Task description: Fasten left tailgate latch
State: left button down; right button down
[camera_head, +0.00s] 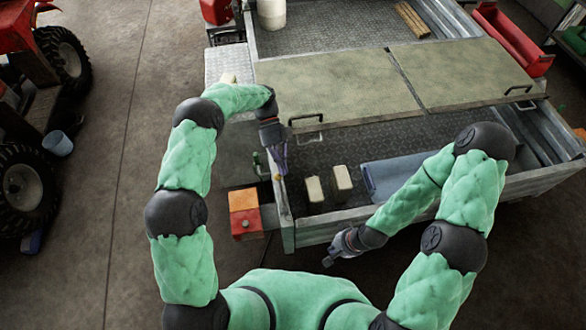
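The trailer's tailgate (345,222) is the near metal panel of the bed, and it looks raised. Its left corner post (287,232) stands at the near left; I cannot make out the latch there at this size. My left gripper (280,160) points down over the bed's left side wall, behind that corner. Its fingers are small and I cannot tell whether they are open or hold anything. My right gripper (332,258) is low in front of the tailgate, right of the left corner; its finger state is unclear.
Two cream blocks (315,190) and a blue folded item (388,178) lie in the bed. Green lids (340,88) with handles cover its middle. An orange-red box (245,212) is beside the left corner. Bare floor (110,190) lies left, with a red vehicle (30,65) beyond.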

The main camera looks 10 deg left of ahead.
pick_arm(q)
jog(key=shift+w+a+f, duration=0.1)
jog(key=shift+a+f, duration=0.2)
jog(key=shift+f, duration=0.15)
jog(key=shift+f+b, duration=0.4)
jog(key=shift+f, duration=0.1)
jog(key=v, duration=0.8)
jog(key=shift+w+r, duration=0.2)
jog(key=shift+r, duration=0.05)
jog(key=shift+d, duration=0.1)
